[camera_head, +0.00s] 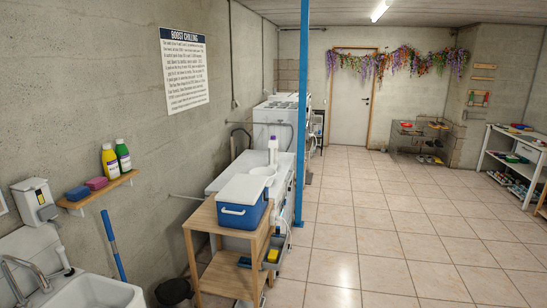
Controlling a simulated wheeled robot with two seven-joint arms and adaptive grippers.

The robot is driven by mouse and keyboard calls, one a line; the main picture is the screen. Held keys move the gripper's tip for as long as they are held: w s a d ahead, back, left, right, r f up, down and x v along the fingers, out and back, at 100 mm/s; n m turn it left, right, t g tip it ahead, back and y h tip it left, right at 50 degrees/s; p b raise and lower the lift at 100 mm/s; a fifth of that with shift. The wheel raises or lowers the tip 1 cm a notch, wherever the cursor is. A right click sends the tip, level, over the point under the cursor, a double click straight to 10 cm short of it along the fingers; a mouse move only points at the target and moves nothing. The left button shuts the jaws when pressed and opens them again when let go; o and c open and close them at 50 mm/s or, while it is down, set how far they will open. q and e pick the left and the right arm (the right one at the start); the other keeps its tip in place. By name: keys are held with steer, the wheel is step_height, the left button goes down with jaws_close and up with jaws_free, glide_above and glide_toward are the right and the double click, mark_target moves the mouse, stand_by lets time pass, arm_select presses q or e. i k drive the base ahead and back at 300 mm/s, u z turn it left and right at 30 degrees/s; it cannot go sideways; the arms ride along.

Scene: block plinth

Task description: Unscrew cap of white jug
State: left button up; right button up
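A white jug or bottle (273,156) with a purple top (272,141) stands upright on a white appliance top (228,178), behind the cooler. It is small in the view, and I cannot make out the detail of its cap. A white round bowl-like thing (262,171) is close in front of it. Neither of my grippers shows in the head view.
A blue and white cooler (243,217) sits on a wooden table (213,232) in front of the appliance. A blue post (302,110) rises just right of the jug. A wall shelf (96,195) holds bottles and sponges above the sink (95,293). The tiled floor (380,230) to the right is clear.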

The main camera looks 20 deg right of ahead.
mark_target(272, 146)
steer(key=z, duration=0.85)
steer(key=i, duration=1.75)
steer(key=z, duration=0.95)
steer(key=i, duration=4.1)
steer(key=u, duration=1.25)
steer(key=i, duration=0.95)
steer(key=u, duration=1.05)
